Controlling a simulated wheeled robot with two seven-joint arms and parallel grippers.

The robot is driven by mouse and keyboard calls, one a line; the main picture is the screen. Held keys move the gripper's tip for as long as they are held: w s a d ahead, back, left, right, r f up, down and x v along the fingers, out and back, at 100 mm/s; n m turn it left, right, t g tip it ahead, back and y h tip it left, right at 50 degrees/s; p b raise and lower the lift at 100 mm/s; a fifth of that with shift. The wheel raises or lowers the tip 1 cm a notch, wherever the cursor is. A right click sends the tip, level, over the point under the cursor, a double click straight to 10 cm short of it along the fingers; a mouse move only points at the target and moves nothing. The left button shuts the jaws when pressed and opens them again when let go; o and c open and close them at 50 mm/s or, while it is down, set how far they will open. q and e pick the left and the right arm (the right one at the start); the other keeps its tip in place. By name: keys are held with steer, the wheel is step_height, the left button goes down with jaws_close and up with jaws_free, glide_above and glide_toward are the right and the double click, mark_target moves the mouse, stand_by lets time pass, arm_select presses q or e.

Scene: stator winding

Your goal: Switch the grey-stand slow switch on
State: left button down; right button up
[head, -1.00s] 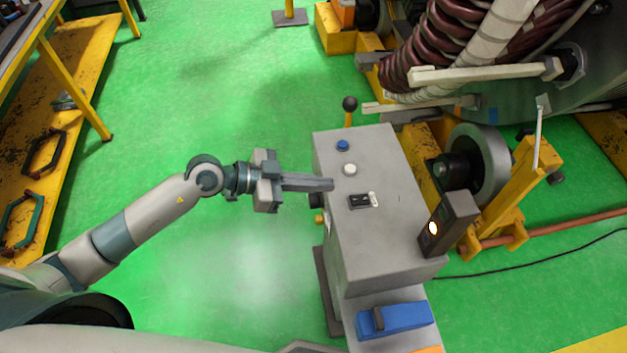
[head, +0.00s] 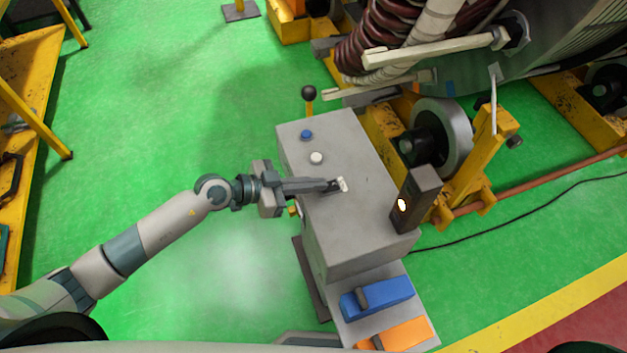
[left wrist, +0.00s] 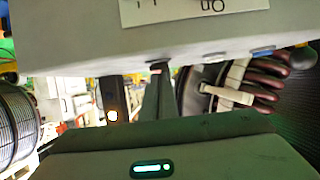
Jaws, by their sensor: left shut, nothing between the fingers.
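The grey stand (head: 345,235) is a box-shaped console in the middle of the head view. On its top are a blue button, a white button and a small dark switch with a pale label (head: 342,184). My left gripper (head: 331,186) is shut and empty, reaching over the stand's top from the left. Its tips overlap the switch and hide most of it; contact cannot be told. In the left wrist view the shut fingers (left wrist: 158,92) point up to the stand's edge (left wrist: 90,52). My right gripper is not in view.
The blue button (head: 306,135) and white button (head: 316,158) lie farther back on the stand. A box with a lit lamp (head: 414,200) rises at its right edge. Blue (head: 385,297) and orange (head: 405,334) pedals are in front. A black-knobbed lever (head: 309,93) stands behind.

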arm_select(q)
steer(key=shift+s+f+b, duration=0.1)
steer(key=shift+f+b, duration=0.45)
steer(key=shift+b, duration=0.25)
steer(key=shift+a+h+b, duration=0.1)
steer(key=shift+h+b, duration=0.2)
steer(key=shift+h, duration=0.1)
steer(key=shift+r, duration=0.15)
steer(key=shift+p, duration=0.35)
steer(key=shift+r+p, duration=0.8)
steer(key=shift+p, duration=0.5)
steer(key=shift+r, duration=0.15)
